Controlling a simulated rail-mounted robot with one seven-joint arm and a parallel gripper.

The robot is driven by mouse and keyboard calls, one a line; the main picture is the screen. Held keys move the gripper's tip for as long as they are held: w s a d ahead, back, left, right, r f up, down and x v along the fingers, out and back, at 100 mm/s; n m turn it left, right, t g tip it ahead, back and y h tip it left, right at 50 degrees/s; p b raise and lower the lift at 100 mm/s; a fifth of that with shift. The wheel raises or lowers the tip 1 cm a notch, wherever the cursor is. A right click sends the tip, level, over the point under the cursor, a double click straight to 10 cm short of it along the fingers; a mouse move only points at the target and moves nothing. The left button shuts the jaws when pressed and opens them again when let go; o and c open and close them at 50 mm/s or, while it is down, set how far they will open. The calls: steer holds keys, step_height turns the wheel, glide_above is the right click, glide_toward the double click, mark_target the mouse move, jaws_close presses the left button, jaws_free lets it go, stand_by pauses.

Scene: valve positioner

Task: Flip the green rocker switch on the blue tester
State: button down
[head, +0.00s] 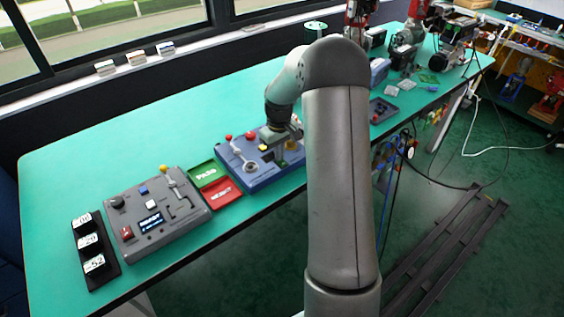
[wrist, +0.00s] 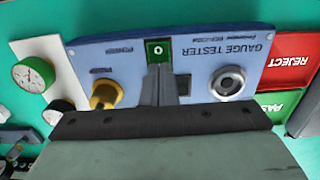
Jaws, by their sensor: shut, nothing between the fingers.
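The blue tester (head: 252,182) lies on the green bench, partly behind my arm in the head view. In the wrist view its panel (wrist: 205,52) reads GAUGE TESTER upside down. The green rocker switch (wrist: 158,48) is near the panel's far edge, with a white mark on it. My gripper (wrist: 161,70) is shut and empty. Its fingertips are right at the near edge of the switch and cover that part; I cannot tell whether they touch it.
A yellow knob (wrist: 104,96) is left of the fingers and a round silver fitting (wrist: 229,81) right of them. Red REJECT (wrist: 290,60) and green PASS (wrist: 275,104) trays lie beside the tester. A grey control box (head: 185,218) sits farther left on the bench.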

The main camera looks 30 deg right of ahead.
steer(key=shift+f, duration=0.2)
steer(key=shift+r, duration=0.15)
steer(key=shift+r+p, duration=2.15)
steer(key=shift+r, duration=1.3)
steer(key=s+a+r+m, duration=0.1)
steer(key=s+a+r, duration=0.55)
steer(key=s, duration=0.45)
steer(key=s+a+r, duration=0.5)
steer(key=s+a, duration=0.2)
steer(key=s, duration=0.4)
steer(key=s+a+f+m, duration=0.1)
steer(key=s+a, duration=0.2)
steer(key=s, duration=0.6)
steer(key=shift+f+t, duration=0.3)
